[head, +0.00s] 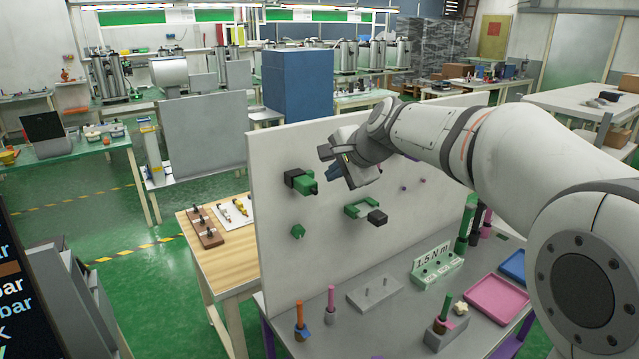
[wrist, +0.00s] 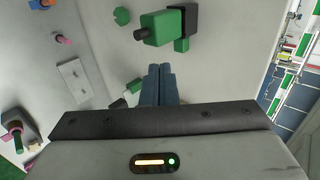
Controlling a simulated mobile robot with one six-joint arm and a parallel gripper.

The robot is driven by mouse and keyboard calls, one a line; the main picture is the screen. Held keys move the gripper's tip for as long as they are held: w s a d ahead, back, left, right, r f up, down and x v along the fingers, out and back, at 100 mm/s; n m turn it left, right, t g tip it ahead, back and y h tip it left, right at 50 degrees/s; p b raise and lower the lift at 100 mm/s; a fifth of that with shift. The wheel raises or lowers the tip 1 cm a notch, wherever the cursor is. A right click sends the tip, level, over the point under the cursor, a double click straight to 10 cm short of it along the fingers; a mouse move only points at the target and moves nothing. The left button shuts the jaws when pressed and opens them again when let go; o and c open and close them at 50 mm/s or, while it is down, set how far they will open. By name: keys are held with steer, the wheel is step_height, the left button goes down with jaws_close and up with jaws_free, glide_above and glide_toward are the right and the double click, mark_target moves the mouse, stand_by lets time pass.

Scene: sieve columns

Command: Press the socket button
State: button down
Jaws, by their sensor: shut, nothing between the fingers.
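A white upright panel (head: 275,255) carries several green and black fittings. A green block (head: 304,184) with a black back part and a dark round knob sits on its upper left; it also shows in the wrist view (wrist: 163,28), knob to the left. A green bracket with a black block (head: 377,217) sits lower right, partly hidden behind my gripper in the wrist view. Which fitting is the socket button I cannot tell. My gripper (head: 334,173) is in front of the panel, right of the green block. Its blue fingers (wrist: 158,72) are shut, empty and apart from the block.
A small green piece (head: 298,231) is lower left on the panel. Below, a grey table (head: 385,335) holds pegs, a 1.5 N m block (head: 435,268), a pink tray (head: 496,299) and a blue tray (head: 513,266). The panel's lower middle is clear.

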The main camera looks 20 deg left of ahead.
steer(key=v, duration=0.6)
steer(key=shift+d+b, duration=0.15)
steer(key=shift+b, duration=0.25)
